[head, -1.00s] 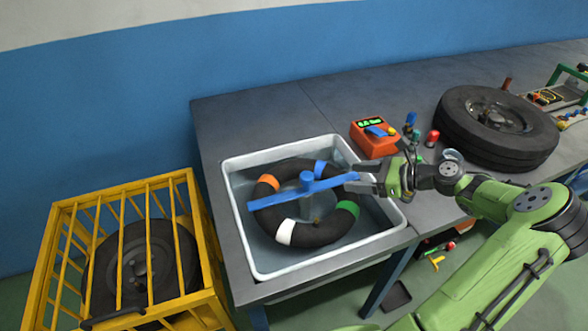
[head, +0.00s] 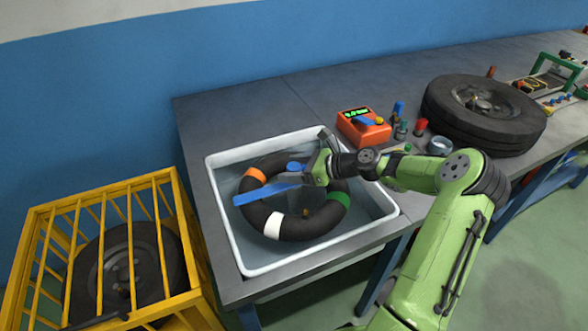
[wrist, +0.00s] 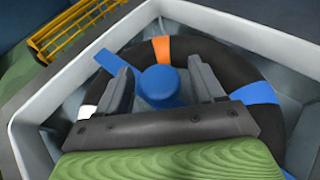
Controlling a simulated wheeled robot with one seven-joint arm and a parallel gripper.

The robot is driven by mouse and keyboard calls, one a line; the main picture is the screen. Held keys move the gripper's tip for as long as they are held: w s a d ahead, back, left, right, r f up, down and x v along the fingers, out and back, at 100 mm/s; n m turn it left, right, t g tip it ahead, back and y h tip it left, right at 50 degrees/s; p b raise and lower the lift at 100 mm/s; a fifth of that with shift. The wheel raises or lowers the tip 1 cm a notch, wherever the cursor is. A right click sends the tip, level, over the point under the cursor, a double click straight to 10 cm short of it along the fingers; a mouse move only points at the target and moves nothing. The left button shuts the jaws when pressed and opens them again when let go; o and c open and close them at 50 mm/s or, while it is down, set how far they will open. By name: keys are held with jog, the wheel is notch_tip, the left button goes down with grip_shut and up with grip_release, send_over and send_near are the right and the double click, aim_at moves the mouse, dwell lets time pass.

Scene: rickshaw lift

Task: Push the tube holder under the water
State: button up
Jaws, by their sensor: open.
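The blue tube holder (head: 262,191) is a flat bar with a round knob. It lies across the black inner tube (head: 300,226), which has orange, white, green and blue bands and lies in the white water basin (head: 247,262). My gripper (head: 316,163) is over the holder's right half, hiding part of it. In the wrist view, my gripper (wrist: 162,88) is open, its fingers on either side of the blue knob (wrist: 159,86) of the holder. I cannot tell whether they touch it, or how deep the tube sits.
A yellow cage (head: 195,287) with a wheel inside stands left of the table. An orange device (head: 362,127) with a green display and small bottles stand behind the basin. A large tyre (head: 484,117) lies further right on the grey table (head: 203,112).

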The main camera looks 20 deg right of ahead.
aim_at(294, 190)
grip_shut()
notch_tip(294, 190, down, 9)
jog(key=shift+s+r, duration=0.15)
dwell(0.4)
grip_release()
jog(key=shift+r, duration=0.1)
jog(key=shift+d+r, duration=0.1)
jog(key=shift+d, duration=0.05)
jog(key=p+v, duration=0.3)
jog(key=v, duration=1.2)
jog(key=shift+s+d+r+p, duration=0.15)
jog(key=shift+s+p, duration=0.05)
jog(key=shift+p, duration=0.15)
